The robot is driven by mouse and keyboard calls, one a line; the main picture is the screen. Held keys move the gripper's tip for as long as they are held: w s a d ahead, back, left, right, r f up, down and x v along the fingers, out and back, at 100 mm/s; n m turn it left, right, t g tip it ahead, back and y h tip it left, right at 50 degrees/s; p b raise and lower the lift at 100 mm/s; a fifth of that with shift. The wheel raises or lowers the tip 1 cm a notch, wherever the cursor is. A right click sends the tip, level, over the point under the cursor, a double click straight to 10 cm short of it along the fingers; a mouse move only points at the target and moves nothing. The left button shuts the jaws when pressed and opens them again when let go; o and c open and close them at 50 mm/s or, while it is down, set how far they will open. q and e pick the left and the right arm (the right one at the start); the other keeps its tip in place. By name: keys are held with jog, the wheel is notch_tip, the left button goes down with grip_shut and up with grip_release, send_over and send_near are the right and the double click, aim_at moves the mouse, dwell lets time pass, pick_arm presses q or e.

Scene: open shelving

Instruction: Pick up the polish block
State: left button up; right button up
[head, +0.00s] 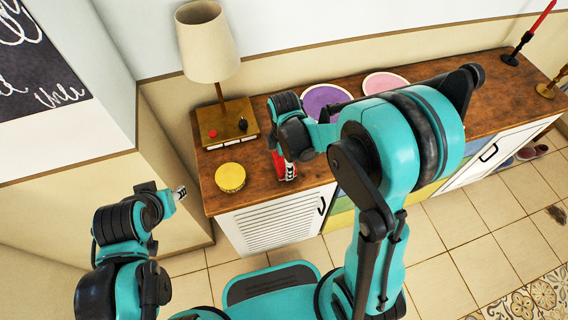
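A small red block-like thing (279,166), possibly the polish block, is on or just above the wooden cabinet top near its front edge. My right gripper (287,170) points down right at it, and its fingers overlap the red thing. The fingers and arm hide part of it, so I cannot tell whether they are closed on it. My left gripper (181,193) is off the cabinet's left end, low and apart from everything; its fingers are too small to tell open or shut.
On the cabinet (245,194) a yellow round tin (230,178) lies left of the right gripper. Behind stands a lamp (207,45) on a wooden base. Purple (322,99) and pink (384,82) round plates lie behind my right arm.

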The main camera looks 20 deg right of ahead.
jog(key=shift+c, duration=0.3)
jog(key=shift+r+p, duration=0.3)
jog(key=shift+r, duration=0.3)
jog(key=r, duration=0.1)
jog(key=r+p, duration=0.2)
jog(key=r, duration=0.1)
jog(key=shift+s+d, duration=0.3)
jog(key=shift+d, duration=0.05)
jog(key=s+d+r+p, duration=0.3)
jog(key=s+d+r, duration=0.2)
jog(key=s+d, duration=0.2)
jog(key=shift+s+d+r, duration=0.25)
jog(key=shift+d+r, duration=0.1)
jog(key=shift+r, duration=0.05)
